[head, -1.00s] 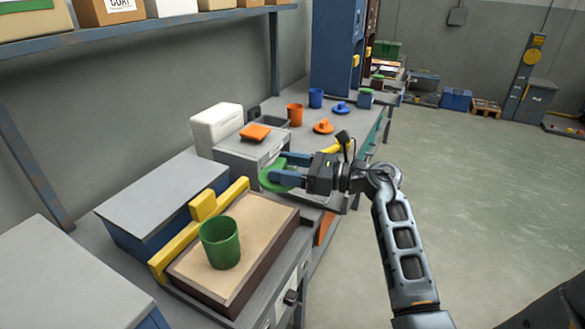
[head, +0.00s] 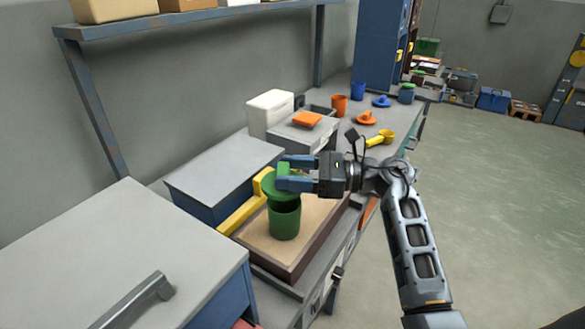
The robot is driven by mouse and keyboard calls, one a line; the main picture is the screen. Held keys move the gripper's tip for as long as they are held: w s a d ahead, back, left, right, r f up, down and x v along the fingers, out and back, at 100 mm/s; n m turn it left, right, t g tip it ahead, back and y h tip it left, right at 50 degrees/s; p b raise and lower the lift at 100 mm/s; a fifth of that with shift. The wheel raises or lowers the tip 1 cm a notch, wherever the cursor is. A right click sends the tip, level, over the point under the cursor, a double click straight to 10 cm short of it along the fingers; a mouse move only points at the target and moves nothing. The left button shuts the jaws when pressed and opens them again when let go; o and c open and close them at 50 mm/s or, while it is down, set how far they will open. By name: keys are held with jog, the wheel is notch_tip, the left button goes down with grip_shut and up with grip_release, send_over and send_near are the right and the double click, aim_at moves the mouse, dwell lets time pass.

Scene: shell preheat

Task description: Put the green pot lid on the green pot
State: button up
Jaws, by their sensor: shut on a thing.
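The green pot (head: 285,222) stands upright on the tan board in the dark-framed tray. The green pot lid (head: 270,190) is a round disc with a raised handle. My gripper (head: 284,174) is shut on the lid and holds it at the pot's top, reaching in from the right. The lid appears slightly tilted and offset to the left of the pot's rim. It hides the far part of the rim, and I cannot tell if lid and rim touch.
The tray (head: 270,265) has a yellow bar (head: 243,215) along its left side. A blue box with a grey top (head: 225,170) is behind it. A grey cabinet (head: 130,255) fills the near left. Orange and blue pots and lids, and a yellow item (head: 382,139), stand farther along the bench.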

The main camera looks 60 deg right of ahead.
jog(key=shift+f+b, duration=0.8)
jog(key=shift+f, duration=0.95)
jog(key=shift+b, duration=0.45)
jog(key=shift+f+b, duration=0.55)
dwell(0.3)
jog(key=o, duration=1.1)
jog(key=shift+d, duration=0.1)
jog(key=shift+b+v, duration=1.1)
jog(key=shift+v, duration=4.45)
